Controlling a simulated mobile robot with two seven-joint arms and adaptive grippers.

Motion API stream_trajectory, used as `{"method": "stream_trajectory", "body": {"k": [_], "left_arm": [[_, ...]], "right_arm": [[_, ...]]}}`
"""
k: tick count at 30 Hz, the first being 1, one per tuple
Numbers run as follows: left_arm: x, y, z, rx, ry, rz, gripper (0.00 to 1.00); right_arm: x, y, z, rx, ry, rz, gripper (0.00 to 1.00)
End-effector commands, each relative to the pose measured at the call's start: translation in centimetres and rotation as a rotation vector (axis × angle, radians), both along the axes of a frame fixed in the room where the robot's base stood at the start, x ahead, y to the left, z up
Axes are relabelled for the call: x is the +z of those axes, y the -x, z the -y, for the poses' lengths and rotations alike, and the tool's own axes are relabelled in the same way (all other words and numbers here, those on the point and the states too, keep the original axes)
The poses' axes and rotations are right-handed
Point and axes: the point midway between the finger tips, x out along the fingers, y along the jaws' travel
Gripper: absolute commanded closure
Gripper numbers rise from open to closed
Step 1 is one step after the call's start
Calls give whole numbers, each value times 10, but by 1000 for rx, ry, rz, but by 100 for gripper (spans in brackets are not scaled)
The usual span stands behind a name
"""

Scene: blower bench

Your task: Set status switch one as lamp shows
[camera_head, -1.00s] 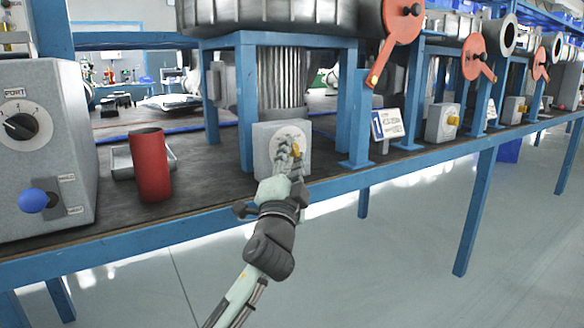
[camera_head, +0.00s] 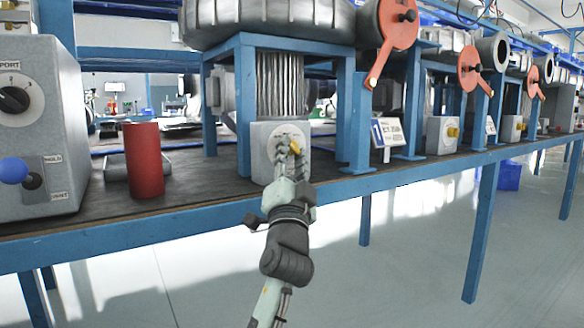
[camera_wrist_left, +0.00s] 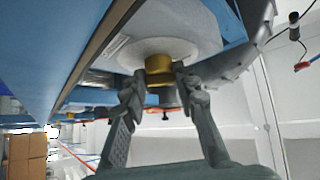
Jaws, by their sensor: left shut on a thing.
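Status switch one is a grey box (camera_head: 262,160) with a pale round plate and a yellow knob (camera_head: 294,146), on the bench front beside the sign marked 1 (camera_head: 386,132). My left gripper (camera_head: 286,150) is at the knob, with its fingers on either side of it. In the left wrist view the yellow knob (camera_wrist_left: 159,68) sits between the two fingertips (camera_wrist_left: 160,84), against the pale round plate (camera_wrist_left: 185,47). The gripper is shut on the knob, and the fingers hide part of the plate. I cannot make out a lit lamp. My right gripper is not in view.
A red cylinder (camera_head: 146,160) stands on the bench left of the switch. A grey box with a dial and blue knob (camera_head: 45,120) stands at far left. Blue posts (camera_head: 244,110) flank the switch. A crank with an orange arm (camera_head: 385,55) hangs above right. The floor in front is clear.

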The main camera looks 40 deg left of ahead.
Motion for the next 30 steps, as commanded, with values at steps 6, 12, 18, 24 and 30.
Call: {"method": "stream_trajectory", "body": {"k": [6, 12, 18, 24, 30], "left_arm": [[0, 1, -1, 2, 10, 23, 100], [1, 1, -1, 1, 12, 26, 100], [1, 1, -1, 1, 12, 26, 100], [1, 0, -1, 1, 10, 24, 52], [0, 0, 0, 0, 10, 22, 52]], "right_arm": [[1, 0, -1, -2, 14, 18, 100], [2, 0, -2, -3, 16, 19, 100], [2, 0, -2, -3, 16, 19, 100], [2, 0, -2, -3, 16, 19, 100], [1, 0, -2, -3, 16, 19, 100]]}}
